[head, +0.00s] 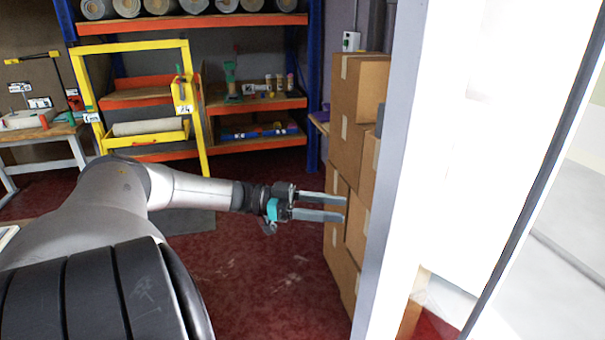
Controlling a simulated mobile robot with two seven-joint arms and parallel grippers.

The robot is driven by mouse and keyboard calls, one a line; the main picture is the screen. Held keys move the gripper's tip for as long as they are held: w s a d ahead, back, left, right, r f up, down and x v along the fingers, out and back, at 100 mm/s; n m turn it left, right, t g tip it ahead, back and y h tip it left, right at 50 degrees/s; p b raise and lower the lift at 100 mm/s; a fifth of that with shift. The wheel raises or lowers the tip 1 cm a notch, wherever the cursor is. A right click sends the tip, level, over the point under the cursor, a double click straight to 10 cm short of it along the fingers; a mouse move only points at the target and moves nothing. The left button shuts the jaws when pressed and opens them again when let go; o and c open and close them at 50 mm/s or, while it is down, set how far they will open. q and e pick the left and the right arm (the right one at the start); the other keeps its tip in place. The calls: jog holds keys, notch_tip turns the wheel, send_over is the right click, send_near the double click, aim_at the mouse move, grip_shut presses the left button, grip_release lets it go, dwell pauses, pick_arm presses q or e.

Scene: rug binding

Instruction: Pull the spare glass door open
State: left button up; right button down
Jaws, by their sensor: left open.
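A tall glass door with a pale grey frame (392,150) fills the right side of the head view. Its pane is washed out by bright white, and I cannot make out a handle or tell whether it is ajar. My left gripper (344,207) reaches in from the left, its two fingers apart and pointing right at the frame. The fingertips appear a little left of the frame, with nothing between them. Whether they touch anything is not clear. My right gripper is not in view.
Stacked cardboard boxes (358,90) stand behind the fingertips, beside the door frame. A yellow frame rack (135,46) and blue-orange shelving (190,22) with rolls stand at the back. A workbench (45,133) is at the far left. The red floor (265,270) between is clear.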

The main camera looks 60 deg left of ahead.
pick_arm(q)
jog(key=v, duration=0.6)
jog(key=shift+f, duration=0.1)
dwell(0.4)
